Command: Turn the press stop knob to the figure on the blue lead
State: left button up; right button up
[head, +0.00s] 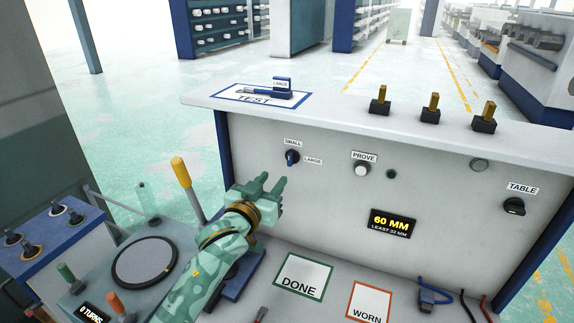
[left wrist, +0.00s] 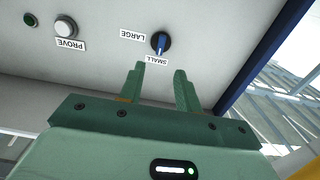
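A dark round knob with a blue pointer (head: 292,158) sits on the grey panel between SMALL and LARGE labels. In the left wrist view the knob (left wrist: 160,43) has its pointer in line with the SMALL label. No label reading press stop is visible. My left gripper (head: 272,181) is open and empty, below and left of this knob. In the left wrist view its fingertips (left wrist: 158,70) are apart, short of the panel, with the knob beyond their gap. A blue lead (head: 433,295) lies at the lower right; I can read no figure on it. My right gripper is out of view.
A display (head: 391,223) reads 60 MM, LEAST 22 MM. A PROVE button (head: 362,169) and a TABLE knob (head: 514,206) are on the same panel. A TEST card (head: 229,94) bears a blue tool. A yellow-tipped lever (head: 187,185) stands left of my gripper.

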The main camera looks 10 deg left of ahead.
aim_at(289, 160)
pick_arm(q)
jog(key=w, duration=0.3)
jog(key=w+d+b, duration=0.1)
jog(key=w, duration=0.5)
jog(key=shift+w+d+b, duration=0.2)
jog(key=shift+d+b, duration=0.2)
grip_shut()
